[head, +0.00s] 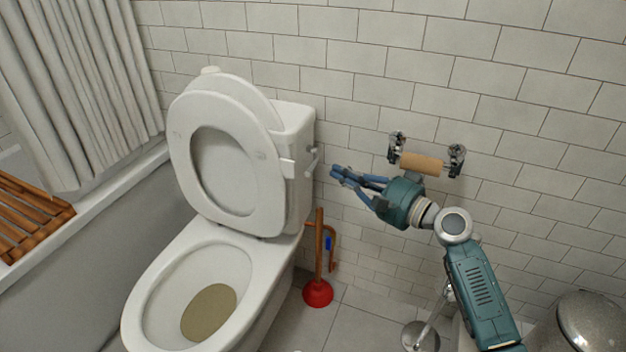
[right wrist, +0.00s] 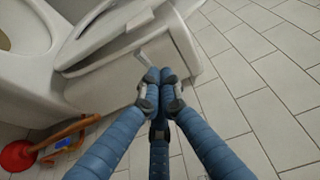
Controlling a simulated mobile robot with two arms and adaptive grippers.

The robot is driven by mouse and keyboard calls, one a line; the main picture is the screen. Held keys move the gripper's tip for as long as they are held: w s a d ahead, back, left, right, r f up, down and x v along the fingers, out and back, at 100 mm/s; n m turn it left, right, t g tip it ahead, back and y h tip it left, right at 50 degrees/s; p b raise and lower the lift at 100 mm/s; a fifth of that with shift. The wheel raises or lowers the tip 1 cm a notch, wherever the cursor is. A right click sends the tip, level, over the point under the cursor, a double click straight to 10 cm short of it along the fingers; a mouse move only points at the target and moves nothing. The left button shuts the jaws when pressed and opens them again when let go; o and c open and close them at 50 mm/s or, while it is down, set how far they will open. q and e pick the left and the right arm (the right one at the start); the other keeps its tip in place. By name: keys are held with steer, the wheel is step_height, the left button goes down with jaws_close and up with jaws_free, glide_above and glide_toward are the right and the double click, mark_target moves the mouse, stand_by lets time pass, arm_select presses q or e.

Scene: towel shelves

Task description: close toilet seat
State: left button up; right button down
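The white toilet seat (head: 262,200) stands upright, leaning back with the lid (head: 235,92) behind it against the tank. The open bowl (head: 170,275) shows below it, with brownish water inside. In the right wrist view the toilet's white parts (right wrist: 105,75) fill the upper left. My right gripper (head: 337,174) is to the right of the raised seat and tank, apart from the seat. Its blue fingers (right wrist: 160,90) converge with their tips close together and nothing visible between them. My left gripper is out of view.
A red plunger (head: 318,292) stands on the floor right of the toilet. A paper roll holder (head: 422,163) is on the tiled wall behind my right arm. A bathtub (head: 100,260) with a curtain is at left, and a metal bin (head: 585,322) at lower right.

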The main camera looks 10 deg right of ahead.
glide_toward(298, 151)
steer(key=w, duration=0.2)
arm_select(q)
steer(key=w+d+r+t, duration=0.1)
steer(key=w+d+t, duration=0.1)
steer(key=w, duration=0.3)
arm_select(e)
steer(key=w+a, duration=0.1)
steer(key=w+a+b, duration=0.1)
steer(key=w+a, duration=0.1)
steer(key=shift+w+a, duration=0.1)
steer(key=shift+a, duration=0.2)
steer(key=s, duration=0.1)
steer(key=s+a, duration=0.1)
steer(key=shift+s+a+r+p, duration=0.1)
steer(key=shift+s+a+p, duration=0.2)
steer(key=shift+s+p, duration=0.1)
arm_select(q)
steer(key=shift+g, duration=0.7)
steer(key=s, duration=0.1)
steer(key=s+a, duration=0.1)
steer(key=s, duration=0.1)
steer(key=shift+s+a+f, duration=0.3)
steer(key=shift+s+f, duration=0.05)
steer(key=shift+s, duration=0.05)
arm_select(e)
steer(key=shift+s+a, duration=0.2)
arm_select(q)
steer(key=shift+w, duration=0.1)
